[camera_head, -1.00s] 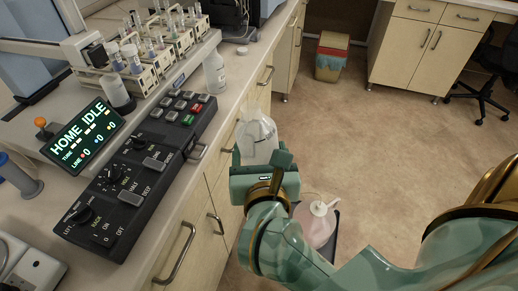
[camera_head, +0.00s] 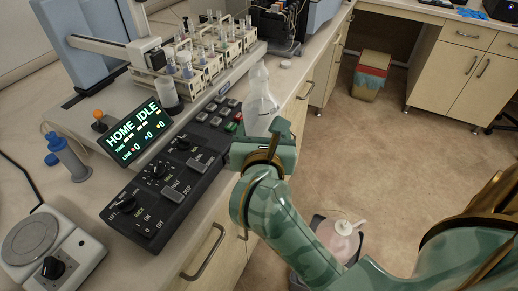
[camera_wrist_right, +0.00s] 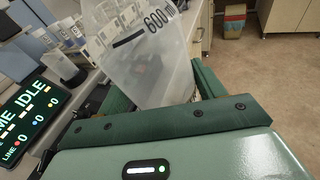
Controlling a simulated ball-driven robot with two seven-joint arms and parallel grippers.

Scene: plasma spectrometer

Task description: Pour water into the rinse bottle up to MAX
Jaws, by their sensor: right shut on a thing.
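My right gripper (camera_head: 268,138) is shut on a translucent beaker (camera_head: 261,118). In the right wrist view the beaker (camera_wrist_right: 160,68) fills the middle, marked 600 ml and tilted in the picture. The water level inside is not clear. The pale rinse bottle (camera_head: 258,76) appears to stand on the bench directly behind the beaker in the head view. The beaker hides its lower part, so its level and MAX mark cannot be read. I cannot tell whether beaker and bottle touch. My left gripper is not in view.
A black control panel (camera_head: 165,185) and a HOME IDLE display (camera_head: 134,132) lie left of the gripper. Racks of tubes (camera_head: 205,62) stand behind.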

